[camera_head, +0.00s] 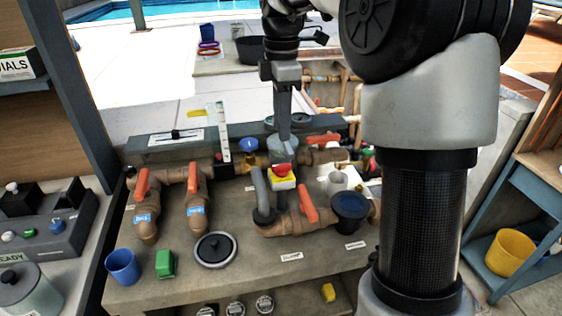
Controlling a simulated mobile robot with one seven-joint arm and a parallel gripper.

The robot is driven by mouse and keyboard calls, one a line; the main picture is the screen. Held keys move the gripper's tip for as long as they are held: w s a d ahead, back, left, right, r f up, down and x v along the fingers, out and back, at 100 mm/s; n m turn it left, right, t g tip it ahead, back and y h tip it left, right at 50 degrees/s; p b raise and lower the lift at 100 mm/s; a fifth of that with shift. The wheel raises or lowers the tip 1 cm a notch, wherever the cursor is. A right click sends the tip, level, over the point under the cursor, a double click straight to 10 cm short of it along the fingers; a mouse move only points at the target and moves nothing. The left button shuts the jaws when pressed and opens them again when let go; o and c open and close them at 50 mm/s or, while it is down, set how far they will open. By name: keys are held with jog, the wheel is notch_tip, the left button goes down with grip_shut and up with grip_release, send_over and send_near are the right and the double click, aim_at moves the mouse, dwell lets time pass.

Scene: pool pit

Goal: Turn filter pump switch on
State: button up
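No part in view is legibly labelled as the filter pump switch. Candidates are a red-topped yellow switch box (283,178) amid the pipes at the bench's middle, and a white plate with a black slider (178,136) at the bench's back left. A dark grey control box (45,228) at the left edge carries a black knob and small green and blue buttons, with a "READY" label below. My gripper (283,152) points down, just above or behind the red top. Whether they touch is unclear. Its fingertips are too small and overlapped to show their opening.
Brown pipes with orange-red handles (308,203) crowd the bench. A blue cup (123,266), a green block (165,263) and a round black-and-grey lid (215,249) lie along the front. A yellow bucket (509,252) stands on the right shelf. My arm covers the right middle.

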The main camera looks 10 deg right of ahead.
aim_at(281, 165)
notch_tip(281, 165, down, 10)
jog(key=shift+f+b, duration=0.25)
jog(key=shift+b, duration=0.5)
grip_shut()
